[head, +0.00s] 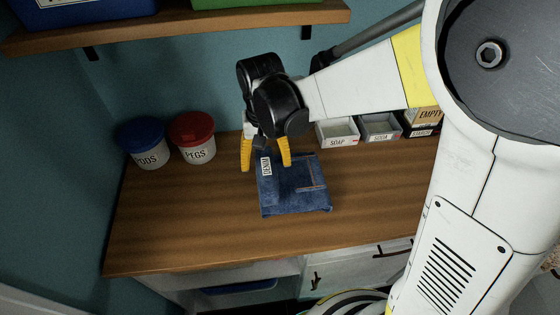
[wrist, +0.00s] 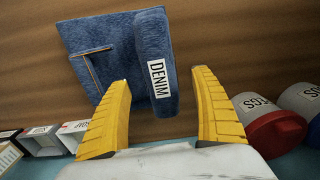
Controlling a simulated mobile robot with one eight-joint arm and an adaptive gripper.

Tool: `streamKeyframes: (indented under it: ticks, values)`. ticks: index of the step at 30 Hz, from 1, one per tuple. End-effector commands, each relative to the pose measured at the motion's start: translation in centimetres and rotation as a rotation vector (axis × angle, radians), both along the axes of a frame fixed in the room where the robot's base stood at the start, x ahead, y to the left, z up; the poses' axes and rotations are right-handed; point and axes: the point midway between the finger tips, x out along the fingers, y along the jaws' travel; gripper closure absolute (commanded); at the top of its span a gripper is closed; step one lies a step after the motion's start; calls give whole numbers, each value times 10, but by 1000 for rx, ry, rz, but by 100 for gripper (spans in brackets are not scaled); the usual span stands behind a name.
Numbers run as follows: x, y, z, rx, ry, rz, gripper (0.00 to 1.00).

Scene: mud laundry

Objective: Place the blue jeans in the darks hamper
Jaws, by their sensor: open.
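The folded blue jeans (head: 300,195) lie on the wooden counter, with a white DENIM label on a raised, rolled edge. In the wrist view the jeans (wrist: 115,45) spread from the upper left, with the rolled edge between the fingers. My gripper (head: 266,168) is open with yellow fingers pointing down at the labelled edge. In the wrist view my gripper (wrist: 162,80) has one finger on each side of that edge. Whether the fingers touch the cloth I cannot tell. No hamper marked for darks can be made out.
PODS tub (head: 142,145) with blue lid and PEGS tub (head: 193,138) with red lid stand left. A shelf (head: 180,30) hangs above. The front left counter (head: 180,225) is clear.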

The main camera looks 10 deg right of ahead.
Motion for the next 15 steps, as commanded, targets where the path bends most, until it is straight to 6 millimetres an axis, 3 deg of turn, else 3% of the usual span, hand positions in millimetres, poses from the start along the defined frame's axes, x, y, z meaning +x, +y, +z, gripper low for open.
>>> streamKeyframes:
  ticks: [7, 14, 15]
  values:
    - [-1, 0, -40, -1, -1, 0, 25]
    - [-2, 0, -43, -1, -2, 0, 25]
    - [-2, 0, -43, -1, -2, 0, 30]
